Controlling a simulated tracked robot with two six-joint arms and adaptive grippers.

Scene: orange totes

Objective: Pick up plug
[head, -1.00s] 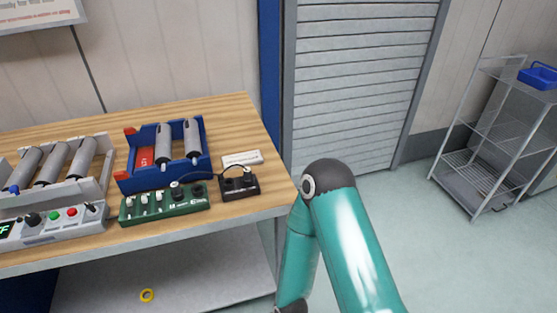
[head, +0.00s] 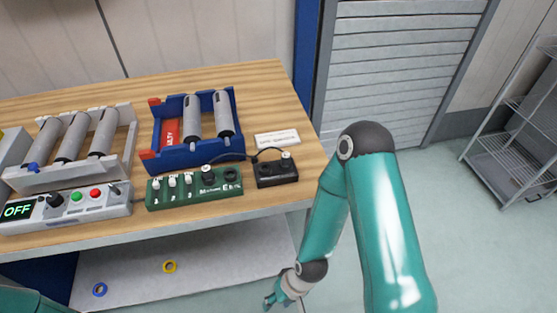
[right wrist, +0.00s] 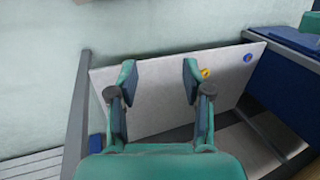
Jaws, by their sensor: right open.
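A thin black cable runs between the green panel (head: 195,187) and the small black box (head: 276,172) on the wooden table. I cannot tell surely which is the plug. My right gripper (head: 272,300) is open and low, below the table edge, apart from them. Its spread, empty fingers (right wrist: 158,78) show in the right wrist view, over the lower shelf. My left gripper is out of view.
A blue rack (head: 195,155) and a white rack (head: 70,180) hold grey cylinders. A grey control box (head: 65,212) reads OFF. A white label block (head: 277,139) lies behind the black box. Yellow (head: 169,266) and blue (head: 99,290) rings lie on the lower shelf (head: 215,275).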

